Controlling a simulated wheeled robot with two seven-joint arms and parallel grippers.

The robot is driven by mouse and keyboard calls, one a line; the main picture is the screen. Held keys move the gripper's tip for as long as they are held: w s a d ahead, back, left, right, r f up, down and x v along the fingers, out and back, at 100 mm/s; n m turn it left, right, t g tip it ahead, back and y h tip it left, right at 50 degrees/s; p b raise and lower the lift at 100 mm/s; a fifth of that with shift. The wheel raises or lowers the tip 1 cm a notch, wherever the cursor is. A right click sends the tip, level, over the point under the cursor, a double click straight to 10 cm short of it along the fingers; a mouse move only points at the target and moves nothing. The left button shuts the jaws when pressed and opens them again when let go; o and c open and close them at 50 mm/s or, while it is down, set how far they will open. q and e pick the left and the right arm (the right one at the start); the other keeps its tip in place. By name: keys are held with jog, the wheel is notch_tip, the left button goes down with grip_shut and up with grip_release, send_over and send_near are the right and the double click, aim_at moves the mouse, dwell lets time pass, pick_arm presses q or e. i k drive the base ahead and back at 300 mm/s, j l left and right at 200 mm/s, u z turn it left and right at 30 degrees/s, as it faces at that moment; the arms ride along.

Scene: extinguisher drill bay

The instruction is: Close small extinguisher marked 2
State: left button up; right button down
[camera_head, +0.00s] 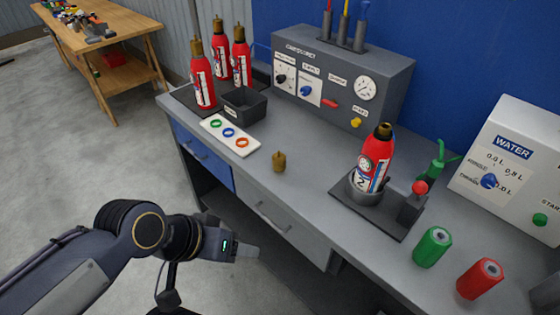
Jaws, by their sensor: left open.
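The small red extinguisher marked 2 (372,168) stands slightly tilted in a grey round holder (364,194) on a dark base plate at the right of the bench. Its top shows a dark and brass-coloured neck. A separate brass valve head (279,162) stands on the bench top, left of the extinguisher and near the front edge. My left gripper (250,253) is open and empty, in front of the bench drawers and below and left of the valve head, apart from it. My right gripper is not in view.
Three red extinguishers with brass tops (203,82) stand back left by a dark bin (243,104). A tray of coloured rings (230,135) lies in front. A grey control box (341,80), red-knobbed post (413,202), green cylinder (432,247) and red cylinder (480,279) surround clear bench.

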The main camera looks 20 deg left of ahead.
aim_at(373, 160)
jog(key=i+j+z, duration=0.15)
jog(key=j, duration=0.3)
jog(key=i+j+z, duration=0.15)
jog(key=j, duration=0.25)
jog(key=i+j+z, duration=0.15)
jog(key=j, duration=0.35)
jog(key=i+j+z, duration=0.15)
jog(key=j, duration=0.3)
jog(key=i+j+z, duration=0.15)
jog(key=j, duration=0.35)
jog(key=k, duration=0.05)
